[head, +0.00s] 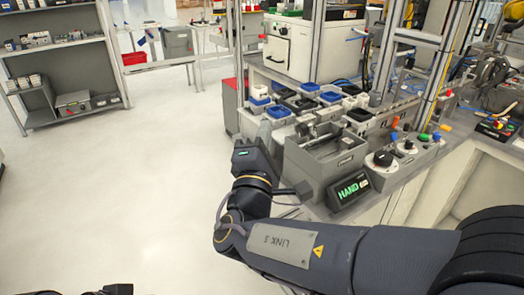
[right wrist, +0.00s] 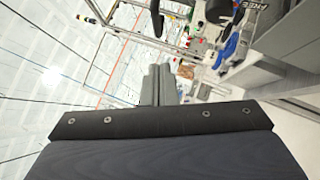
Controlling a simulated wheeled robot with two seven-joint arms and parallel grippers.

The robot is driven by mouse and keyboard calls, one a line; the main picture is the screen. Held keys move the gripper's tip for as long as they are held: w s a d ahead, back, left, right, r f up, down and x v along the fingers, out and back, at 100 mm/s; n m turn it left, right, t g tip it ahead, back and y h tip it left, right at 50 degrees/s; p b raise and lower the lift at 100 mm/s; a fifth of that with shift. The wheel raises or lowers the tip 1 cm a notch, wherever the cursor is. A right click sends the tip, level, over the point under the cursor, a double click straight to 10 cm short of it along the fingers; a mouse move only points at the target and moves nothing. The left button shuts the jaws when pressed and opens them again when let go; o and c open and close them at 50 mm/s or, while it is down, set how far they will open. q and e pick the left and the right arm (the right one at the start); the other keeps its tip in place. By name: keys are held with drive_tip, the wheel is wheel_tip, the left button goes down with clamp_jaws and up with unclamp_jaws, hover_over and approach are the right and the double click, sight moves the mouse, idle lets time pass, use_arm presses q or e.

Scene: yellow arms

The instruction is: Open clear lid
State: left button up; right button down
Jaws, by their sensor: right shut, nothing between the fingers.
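No clear lid can be made out for certain in either view. A grey open-topped box (head: 322,168) stands on the near end of the workbench in the head view, with grey metal parts at its top. In the right wrist view the two grey fingers (right wrist: 158,84) lie side by side, shut and empty. My left gripper does not show; only dark parts of my own body show at the bottom left edge.
Blue and black bins (head: 300,104) fill the bench behind. Control units with knobs (head: 383,160) and a metal upright (head: 384,50) are to the right. The floor (head: 110,190) at left is clear, up to a grey shelf (head: 60,48).

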sight(294, 109)
drive_tip(key=shift+w+d+r+p, duration=0.2)
drive_tip(key=shift+w+d+r, duration=0.3)
drive_tip(key=shift+w+d, duration=0.25)
drive_tip(key=shift+w+d+r+p, duration=0.2)
drive_tip(key=shift+w+d+r, duration=0.35)
drive_tip(key=shift+d, duration=0.25)
drive_tip(key=shift+w+d, duration=0.1)
drive_tip(key=w+d+r+m+g, duration=0.1)
drive_tip(key=d+r+m+g, duration=0.1)
drive_tip(key=shift+w+d+h, duration=0.3)
drive_tip(key=shift+w+h, duration=0.1)
drive_tip(key=shift+a, duration=0.1)
drive_tip(key=shift+f, duration=0.1)
